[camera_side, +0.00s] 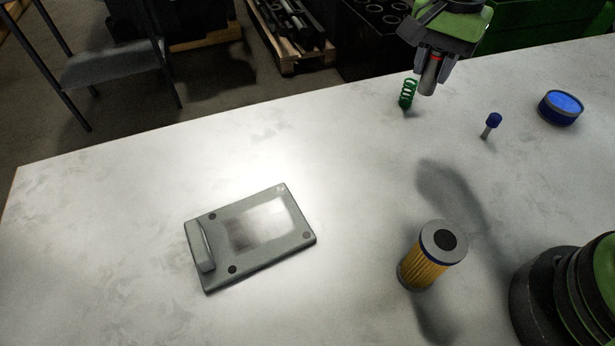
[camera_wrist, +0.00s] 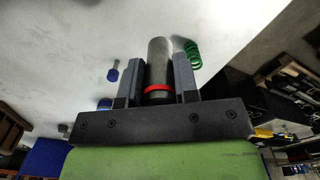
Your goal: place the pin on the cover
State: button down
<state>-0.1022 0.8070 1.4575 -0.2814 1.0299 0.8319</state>
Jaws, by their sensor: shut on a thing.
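The pin (camera_side: 430,75) is a grey metal cylinder with a red band. It also shows in the wrist view (camera_wrist: 160,62), upright between the fingers. My gripper (camera_side: 436,72) is shut on the pin and holds it above the far part of the table; its fingers also show in the wrist view (camera_wrist: 159,80). The cover (camera_side: 270,225) is a flat grey plate with a raised handle-like bar at its left end and dark round spots near its corners. It lies on the table left of centre in the side view, well apart from my gripper.
A green spring (camera_side: 407,94) stands just left of the pin. A blue-headed part (camera_side: 492,123) and a round blue part (camera_side: 560,107) are to the right. A yellow filter with a grey top (camera_side: 434,254) stands right of the cover. The table (camera_side: 110,210) is clear at left.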

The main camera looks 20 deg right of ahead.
jog(key=s+a+n, duration=0.2)
jog(key=a+n, duration=0.6)
jog(key=a, duration=0.8)
jog(key=n, duration=0.6)
send_over(287, 218)
notch_tip(287, 218, down, 5)
jog(key=shift+f, duration=2.15)
jog(key=shift+f, duration=0.15)
jog(key=c, duration=0.9)
grip_release()
jog(key=shift+o, duration=0.2)
